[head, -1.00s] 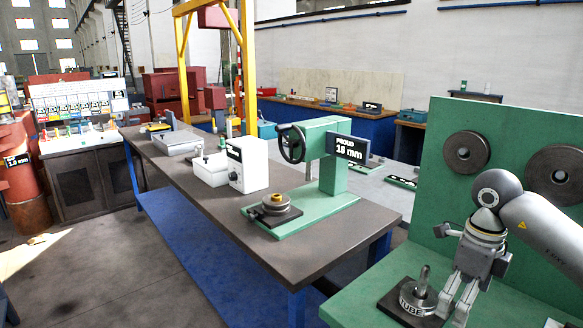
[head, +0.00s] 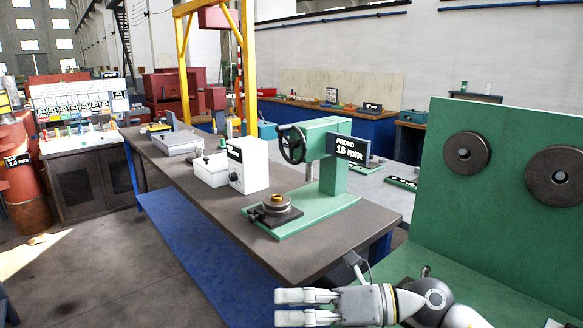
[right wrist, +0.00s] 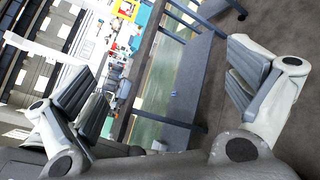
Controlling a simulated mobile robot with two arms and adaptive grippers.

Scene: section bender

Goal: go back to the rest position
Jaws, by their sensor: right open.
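My right gripper (head: 290,307) is at the lower middle of the head view, in front of the near end of the dark workbench (head: 330,258). Its fingers point left and stand apart with nothing between them. In the right wrist view my right gripper (right wrist: 165,95) is spread wide and empty, with the floor and benches beyond. My left gripper is not in view. My right arm covers the place of the round piece marked TUBE on the green bender stand (head: 405,262); only a small dark knob tip shows above the arm.
The green stand's upright panel (head: 510,125) carries two dark rollers (head: 466,153) at the right. A green press (head: 333,170) with a handwheel and a PROUD display (head: 349,150) stands on the workbench. A white box (head: 248,164) stands behind it.

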